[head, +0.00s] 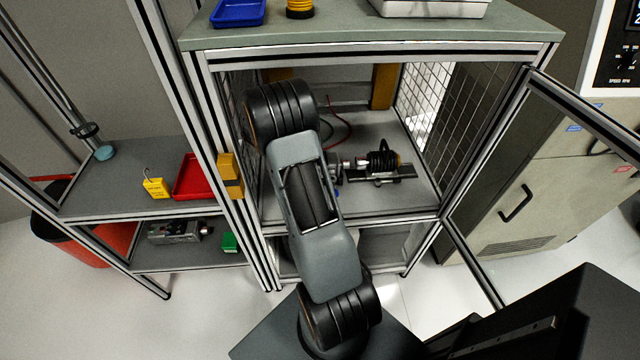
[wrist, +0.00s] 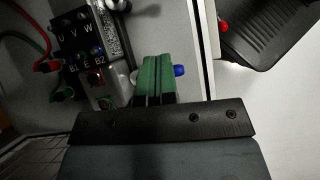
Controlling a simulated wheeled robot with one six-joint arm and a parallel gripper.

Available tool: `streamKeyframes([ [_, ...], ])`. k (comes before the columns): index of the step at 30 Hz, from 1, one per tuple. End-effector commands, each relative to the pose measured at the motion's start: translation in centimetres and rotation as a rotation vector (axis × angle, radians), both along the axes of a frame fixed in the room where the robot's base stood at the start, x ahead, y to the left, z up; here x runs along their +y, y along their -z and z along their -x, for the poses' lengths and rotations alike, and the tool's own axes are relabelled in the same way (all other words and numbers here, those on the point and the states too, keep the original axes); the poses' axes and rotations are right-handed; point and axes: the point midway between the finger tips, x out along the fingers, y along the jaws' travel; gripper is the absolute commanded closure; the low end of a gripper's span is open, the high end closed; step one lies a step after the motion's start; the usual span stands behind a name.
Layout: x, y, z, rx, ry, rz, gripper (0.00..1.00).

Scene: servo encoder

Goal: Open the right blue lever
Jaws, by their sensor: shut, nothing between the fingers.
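A blue lever or knob end (wrist: 180,71) sticks out just right of my gripper's fingertips in the wrist view. A small blue spot (head: 337,193) also shows beside my arm in the head view. My gripper (wrist: 156,72) has green fingers that are closed together and empty. They lie against or very near the blue piece; I cannot tell whether they touch it. The terminal block (wrist: 82,45), marked U V W and B1 E B2, stands left of the fingers. In the head view my arm hides the gripper.
The motor rig (head: 380,165) sits on the enclosure's grey shelf, right of my arm. The framed enclosure door (head: 580,105) stands open at the right. Red and green cables (wrist: 28,40) run at the wrist view's left. A red knob (wrist: 224,27) shows at its upper right.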

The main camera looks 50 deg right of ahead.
Motion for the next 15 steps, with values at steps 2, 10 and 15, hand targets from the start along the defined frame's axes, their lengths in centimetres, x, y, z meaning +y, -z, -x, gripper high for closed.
streamKeyframes([
  [2, -0.3, 0.6, 0.3, 0.002, 0.002, -0.001, 1.0],
  [10, -2.0, 4.5, 2.2, 0.004, 0.003, -0.002, 1.0],
  [15, -3.2, 7.1, 3.4, 0.003, 0.004, -0.002, 1.0],
])
